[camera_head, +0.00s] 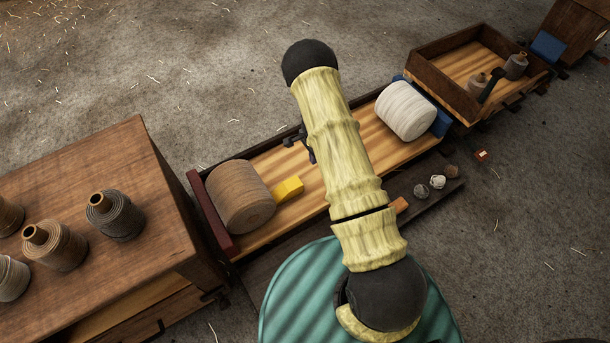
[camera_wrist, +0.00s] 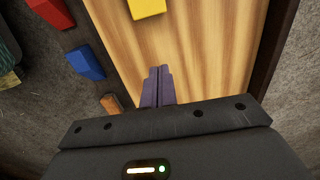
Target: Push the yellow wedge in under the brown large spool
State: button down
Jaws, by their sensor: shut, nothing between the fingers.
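The brown large spool (camera_head: 238,197) lies on its side at the left end of a shallow wooden tray (camera_head: 318,187). The yellow wedge (camera_head: 288,189) sits on the tray floor just right of the spool, close against it; I cannot tell whether they touch. My gripper (camera_head: 303,140) is above the tray, beyond the wedge and partly hidden behind my arm. In the wrist view my gripper (camera_wrist: 158,72) has its fingers together and empty, pointing toward the wedge (camera_wrist: 147,8), with bare boards between them. The spool is not in the wrist view.
A dark red board (camera_head: 213,215) closes the left end. Red (camera_wrist: 52,12), blue (camera_wrist: 86,62) and orange (camera_wrist: 110,104) blocks lie along the tray's side. A wooden cabinet (camera_head: 110,165) stands left.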

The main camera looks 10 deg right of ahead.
aim_at(291, 187)
notch_tip(291, 187, down, 10)
jog(key=b, duration=0.5)
jog(key=shift+f, duration=0.15)
jog(key=shift+s+a+b, duration=0.2)
jog(key=shift+a+b, duration=0.15)
jog(key=shift+a, duration=0.25)
jog(key=shift+s+a+b, duration=0.15)
jog(key=shift+a+b, duration=0.2)
jog(key=shift+a, duration=0.25)
jog(key=shift+s+a, duration=0.25)
jog(key=shift+a, duration=0.45)
jog(key=shift+r, duration=0.2)
